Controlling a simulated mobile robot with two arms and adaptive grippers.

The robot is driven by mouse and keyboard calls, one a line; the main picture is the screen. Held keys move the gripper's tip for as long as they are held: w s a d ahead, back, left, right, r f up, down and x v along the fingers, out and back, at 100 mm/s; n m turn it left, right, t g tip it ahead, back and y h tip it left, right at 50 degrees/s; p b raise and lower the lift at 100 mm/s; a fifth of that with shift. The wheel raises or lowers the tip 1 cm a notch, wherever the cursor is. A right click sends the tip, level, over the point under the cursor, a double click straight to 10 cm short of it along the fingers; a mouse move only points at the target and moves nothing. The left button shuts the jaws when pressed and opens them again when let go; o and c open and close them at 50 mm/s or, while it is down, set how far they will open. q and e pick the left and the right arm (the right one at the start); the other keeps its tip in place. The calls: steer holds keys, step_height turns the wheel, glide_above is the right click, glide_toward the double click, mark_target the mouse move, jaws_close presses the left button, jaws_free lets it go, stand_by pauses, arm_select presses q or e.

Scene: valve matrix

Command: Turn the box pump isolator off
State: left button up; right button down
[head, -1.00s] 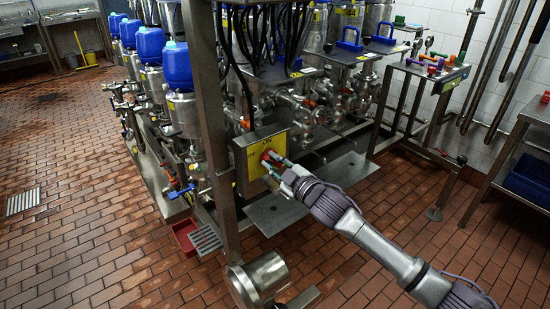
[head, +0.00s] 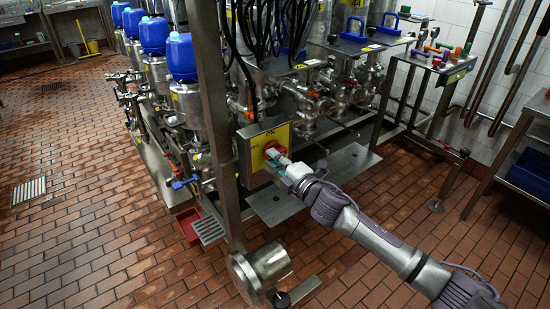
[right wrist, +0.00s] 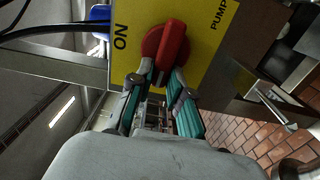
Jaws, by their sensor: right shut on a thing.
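The pump isolator is a yellow-faced box (head: 265,146) on a steel post in the middle of the head view, with "ON" at its top edge. Its red rotary knob (head: 274,150) sits on the face. In the right wrist view the knob (right wrist: 167,47) is large, between "ON" at left and "PUMP" at right, its raised bar running roughly across the line between those words. My right gripper (head: 280,160) is at the knob; in the right wrist view its fingertips (right wrist: 162,73) are shut on the near end of the bar. My left gripper is out of view.
The steel post (head: 222,130) stands just left of the box. Pumps and pipework (head: 310,100) fill the space behind. A steel plate (head: 292,200) lies low beneath the box, and a steel cylinder (head: 262,270) is in front. Tiled floor is open at left.

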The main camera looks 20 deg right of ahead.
steer(key=shift+f+n, duration=0.15)
steer(key=shift+n, duration=0.15)
steer(key=c, duration=1.1)
jaws_free()
steer(key=v, duration=1.2)
